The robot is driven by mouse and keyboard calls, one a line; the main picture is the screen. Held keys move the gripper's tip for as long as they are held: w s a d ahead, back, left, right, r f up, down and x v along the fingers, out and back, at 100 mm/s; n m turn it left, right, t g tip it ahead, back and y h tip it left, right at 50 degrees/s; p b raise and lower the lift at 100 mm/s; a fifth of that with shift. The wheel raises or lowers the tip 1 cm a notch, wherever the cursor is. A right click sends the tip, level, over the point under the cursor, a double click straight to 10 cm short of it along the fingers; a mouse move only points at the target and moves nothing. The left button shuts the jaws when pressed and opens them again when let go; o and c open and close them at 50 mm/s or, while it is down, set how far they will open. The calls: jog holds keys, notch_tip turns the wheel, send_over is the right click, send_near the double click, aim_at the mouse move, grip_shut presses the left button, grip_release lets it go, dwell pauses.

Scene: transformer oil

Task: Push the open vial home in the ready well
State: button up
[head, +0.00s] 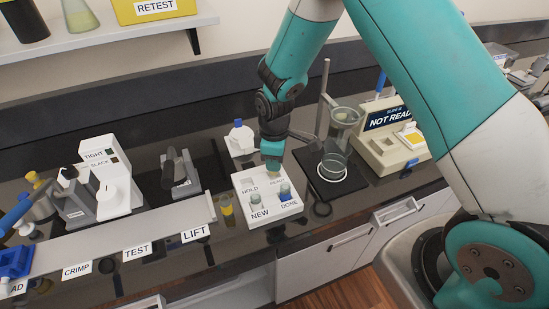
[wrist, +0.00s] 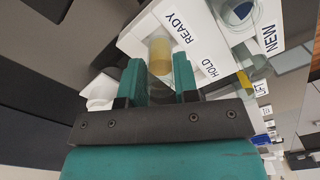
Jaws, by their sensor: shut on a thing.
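The white vial block (head: 243,192) stands on the dark bench, with wells marked HOLD, READY, NEW and DONE. My gripper (head: 272,164) points down over its back, at the READY well. In the wrist view my gripper (wrist: 157,72) is shut on the open vial (wrist: 160,56), a clear vial with yellow oil and no cap in sight. The vial is at the well beside the READY label; how deep it sits I cannot tell. In the head view my gripper mostly hides it.
A clear vial (head: 256,203) stands at NEW and a blue-capped one (head: 286,192) at DONE. A white bottle (head: 240,138) is behind the block. A glass vessel on a stand (head: 336,160) and the NOT READY instrument (head: 385,150) are to the right.

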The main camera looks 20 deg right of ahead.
jog(key=shift+f+b, duration=0.9)
jog(key=shift+f, duration=0.45)
jog(key=o, duration=1)
jog(key=shift+r, duration=0.1)
notch_tip(320, 180, up, 17)
jog(key=b, duration=0.3)
jog(key=shift+r, duration=0.2)
jog(key=s+a+r+m+y, duration=0.2)
jog(key=s+r, duration=0.1)
jog(key=s, duration=0.9)
jog(key=s+a+r+m+y, duration=0.2)
jog(key=s+r, duration=0.2)
jog(key=s, duration=0.8)
jog(key=shift+s+a+m, duration=0.25)
jog(key=shift+a+m, duration=0.15)
